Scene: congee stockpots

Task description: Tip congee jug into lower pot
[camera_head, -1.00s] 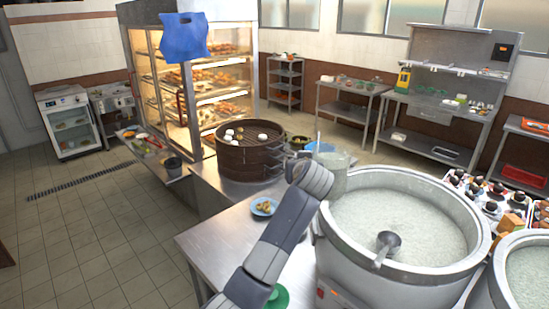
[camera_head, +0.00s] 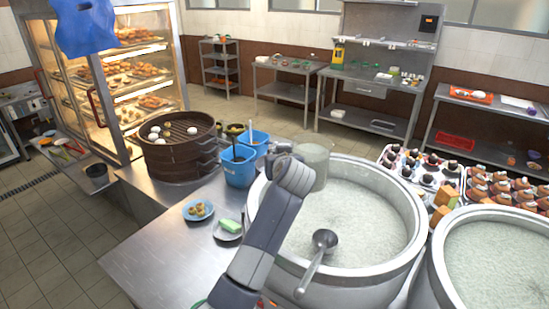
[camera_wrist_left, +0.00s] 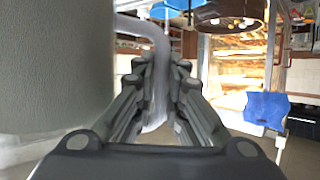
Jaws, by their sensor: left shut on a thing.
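My left gripper (camera_head: 284,152) is shut on the handle of a pale, translucent jug (camera_head: 313,167). The jug looks about upright, at the back-left rim of a large steel pot. In the left wrist view the jug (camera_wrist_left: 55,65) fills the left side, with its curved handle (camera_wrist_left: 158,48) between my fingers (camera_wrist_left: 155,95). The large pot (camera_head: 262,205) holds white congee (camera_head: 365,215), with a ladle (camera_head: 325,240) in it. A second pot (camera_head: 437,262) with congee stands to its right. The jug's contents are hidden. My right gripper is not in view.
Left of the pot are blue containers (camera_head: 239,168), a plate of food (camera_head: 199,211), a green item on a plate (camera_head: 229,227) and a bamboo steamer (camera_head: 180,155). Trays of desserts (camera_head: 425,165) stand behind the pots. The steel counter (camera_head: 160,250) is clear front left.

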